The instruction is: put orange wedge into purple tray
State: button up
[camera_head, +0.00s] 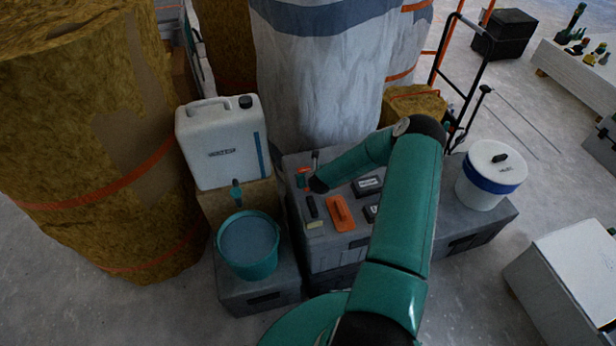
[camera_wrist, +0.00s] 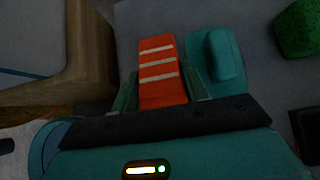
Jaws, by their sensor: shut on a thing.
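The orange wedge (camera_wrist: 161,62) has pale stripes and sits between the two teal fingers of my gripper (camera_wrist: 160,80) in the wrist view. The fingers are shut on it. In the head view my gripper (camera_head: 306,181) is over the left part of the grey case top, with a bit of orange showing beside it. I cannot tell there whether the wedge touches the surface. I see no purple tray in either view.
The grey case (camera_head: 325,250) carries an orange float (camera_head: 341,212) and small dark boxes. A teal bucket (camera_head: 248,245), white canister (camera_head: 222,143) and white tub (camera_head: 491,175) stand around it. A wrapped column (camera_head: 315,80) rises behind. The wrist view shows a teal handled block (camera_wrist: 215,62) close right.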

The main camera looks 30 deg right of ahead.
jog(key=o, duration=1)
jog(key=shift+f, duration=0.1)
